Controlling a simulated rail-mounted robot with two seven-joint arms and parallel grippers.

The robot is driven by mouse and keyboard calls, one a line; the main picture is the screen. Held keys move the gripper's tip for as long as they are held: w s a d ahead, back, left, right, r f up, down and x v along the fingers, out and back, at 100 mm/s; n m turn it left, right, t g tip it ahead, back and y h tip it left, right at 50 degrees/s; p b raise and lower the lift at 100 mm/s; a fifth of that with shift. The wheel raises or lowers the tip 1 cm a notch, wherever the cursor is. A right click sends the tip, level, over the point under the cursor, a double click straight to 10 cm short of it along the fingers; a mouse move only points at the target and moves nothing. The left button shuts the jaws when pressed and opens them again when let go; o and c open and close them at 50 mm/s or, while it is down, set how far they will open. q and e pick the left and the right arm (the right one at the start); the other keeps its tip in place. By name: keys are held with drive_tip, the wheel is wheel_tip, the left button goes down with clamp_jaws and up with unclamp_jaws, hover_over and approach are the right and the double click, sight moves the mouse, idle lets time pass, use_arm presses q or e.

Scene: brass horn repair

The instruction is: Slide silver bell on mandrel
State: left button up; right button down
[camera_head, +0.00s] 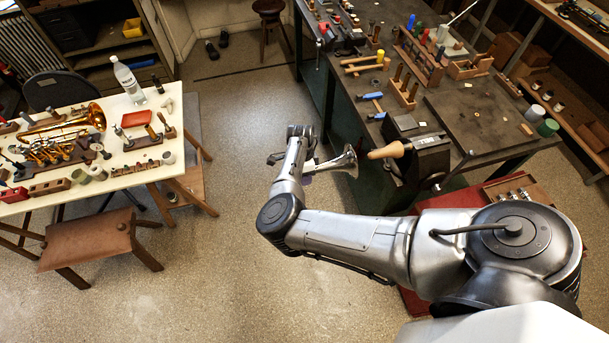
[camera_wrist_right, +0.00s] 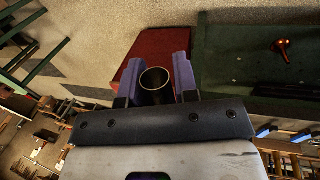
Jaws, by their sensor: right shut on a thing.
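The silver bell (camera_head: 346,162) is in my right gripper (camera_head: 309,172), clear of the bench, with its flared mouth to the right in the head view. The wooden mandrel (camera_head: 389,150) is a tapered cone pointing left from the vise (camera_head: 428,158) at the bench edge. A gap separates the bell's mouth from the mandrel's tip. In the right wrist view, the fingers of my right gripper (camera_wrist_right: 158,72) stand either side of the bell's dark, open tube end (camera_wrist_right: 154,82); the flare is hidden there. My left gripper is not in view.
The dark workbench (camera_head: 485,108) carries hammers (camera_head: 362,66) and wooden tool racks (camera_head: 420,60). A cream table (camera_head: 135,172) at left holds a brass horn (camera_head: 75,120), a bottle (camera_head: 128,80) and small parts. Open floor lies between table and bench.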

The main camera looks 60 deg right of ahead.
sight(319, 171)
drive_tip(key=shift+r, duration=0.1)
drive_tip(key=shift+r, duration=0.1)
drive_tip(key=shift+s+d+p, duration=0.85)
drive_tip(key=shift+s+d, duration=0.6)
drive_tip(key=shift+d, duration=0.3)
drive_tip(key=shift+s+d, duration=0.1)
drive_tip(key=shift+p, duration=0.3)
idle(0.7)
drive_tip(key=shift+d, duration=0.1)
